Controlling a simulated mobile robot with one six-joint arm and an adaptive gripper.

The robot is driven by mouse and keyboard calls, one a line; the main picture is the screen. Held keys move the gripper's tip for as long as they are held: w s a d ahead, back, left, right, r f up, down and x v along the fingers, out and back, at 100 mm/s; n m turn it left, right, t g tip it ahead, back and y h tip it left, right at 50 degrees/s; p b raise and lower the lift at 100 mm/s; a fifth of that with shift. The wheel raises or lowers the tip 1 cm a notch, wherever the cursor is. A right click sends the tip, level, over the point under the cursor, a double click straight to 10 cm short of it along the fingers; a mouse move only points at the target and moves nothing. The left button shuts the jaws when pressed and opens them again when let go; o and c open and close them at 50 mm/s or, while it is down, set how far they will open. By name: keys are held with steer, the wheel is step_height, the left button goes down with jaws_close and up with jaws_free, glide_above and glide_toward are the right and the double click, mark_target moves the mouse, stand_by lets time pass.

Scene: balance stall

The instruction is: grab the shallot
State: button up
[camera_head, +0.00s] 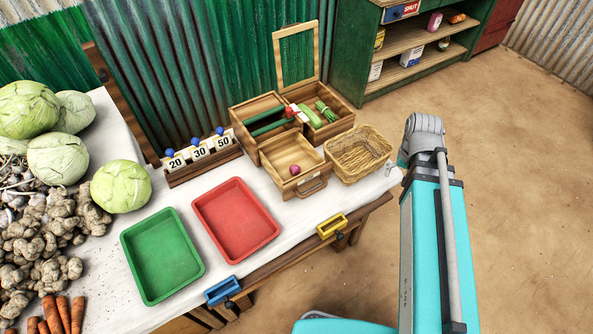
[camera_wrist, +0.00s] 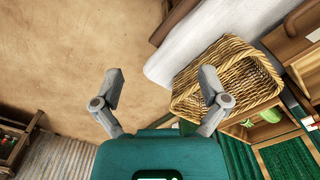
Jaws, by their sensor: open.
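The shallot (camera_head: 295,169) is a small purple-red bulb. In the head view it lies in the pulled-out front drawer (camera_head: 312,186) of a wooden box on the white-topped table. My gripper (camera_wrist: 157,82) shows in the wrist view with its two grey fingers wide apart and nothing between them. It is over the floor beside the table, near the wicker basket (camera_wrist: 215,105). The shallot cannot be made out in the wrist view, and my fingertips are not visible in the head view.
The empty wicker basket (camera_head: 358,153) stands right of the drawer. The box (camera_head: 262,106) has compartments with vegetables and a raised framed lid (camera_head: 297,55). Red (camera_head: 236,220) and green (camera_head: 161,256) trays lie left of the drawer. Open floor is on the right.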

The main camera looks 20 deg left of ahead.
steer(key=shift+n, duration=0.3)
steer(key=w+a, duration=0.1)
steer(key=a, duration=0.4)
steer(key=w+a, duration=0.2)
steer(key=a, duration=0.3)
steer(key=w+a, duration=0.1)
steer(key=a, duration=0.5)
steer(key=shift+w, duration=0.2)
glide_above(295, 166)
steer(key=shift+s+d+f, duration=0.1)
steer(key=shift+s+d, duration=0.15)
steer(key=shift+s, duration=0.05)
steer(key=shift+f, duration=0.15)
step_height(295, 166, down, 8)
steer(key=b, duration=0.9)
steer(key=shift+f, duration=0.2)
steer(key=f+b, duration=0.3)
steer(key=shift+w+a, duration=0.3)
steer(key=shift+f+b, duration=1.05)
steer(key=shift+f, duration=0.05)
